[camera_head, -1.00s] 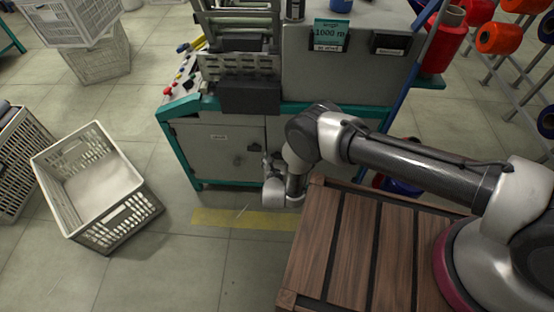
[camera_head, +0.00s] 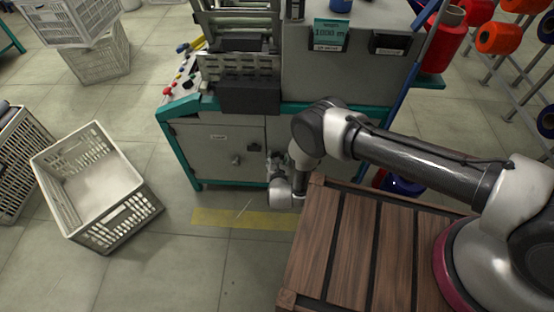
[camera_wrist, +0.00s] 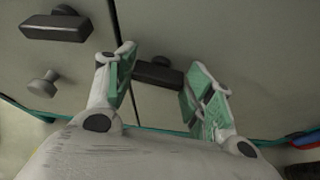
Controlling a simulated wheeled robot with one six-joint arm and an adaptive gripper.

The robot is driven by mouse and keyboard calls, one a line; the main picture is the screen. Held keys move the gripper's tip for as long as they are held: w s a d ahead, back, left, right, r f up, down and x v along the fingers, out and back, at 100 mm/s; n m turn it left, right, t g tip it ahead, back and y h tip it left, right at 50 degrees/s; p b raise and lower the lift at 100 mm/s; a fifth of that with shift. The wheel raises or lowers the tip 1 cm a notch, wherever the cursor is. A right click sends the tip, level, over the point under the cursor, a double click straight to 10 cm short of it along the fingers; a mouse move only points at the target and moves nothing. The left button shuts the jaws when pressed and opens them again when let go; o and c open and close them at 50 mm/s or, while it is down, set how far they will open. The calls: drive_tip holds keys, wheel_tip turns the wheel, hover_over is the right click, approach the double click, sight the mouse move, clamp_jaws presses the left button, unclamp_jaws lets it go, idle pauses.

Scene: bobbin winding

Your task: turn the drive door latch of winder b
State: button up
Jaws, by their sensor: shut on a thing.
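Winder b's cabinet (camera_head: 215,150) is grey with a teal frame, and a seam divides its front into doors. A dark bar-shaped latch (camera_wrist: 158,72) shows just right of the seam in the wrist view. My gripper (camera_wrist: 162,82) has one green-padded finger at each end of this latch and is shut on it. In the head view my gripper (camera_head: 275,163) is at the cabinet front, and the latch is hidden there.
A white crate (camera_head: 125,215) stands on the floor at left, with clear floor and a yellow floor strip (camera_head: 235,218) between. Thread cones (camera_head: 497,38) hang on a rack at right.

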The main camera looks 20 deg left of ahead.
drive_tip(key=shift+d+f+m+y, duration=0.1)
drive_tip(key=shift+d+m+y, duration=0.05)
drive_tip(key=shift+m+y, duration=0.8)
drive_tip(key=shift+d+f+m+y, duration=0.15)
drive_tip(key=shift+m+y, duration=0.35)
drive_tip(key=shift+m, duration=0.75)
drive_tip(key=shift+d+f+m+y, duration=0.1)
drive_tip(key=shift+d+m+y, duration=0.05)
drive_tip(key=shift+m+y, duration=0.8)
drive_tip(key=shift+m, duration=0.35)
drive_tip(key=shift+c, duration=0.2)
drive_tip(key=o, duration=1)
drive_tip(key=shift+o, duration=0.2)
wheel_tip(320, 180, up, 10)
drive_tip(key=shift+c, duration=0.2)
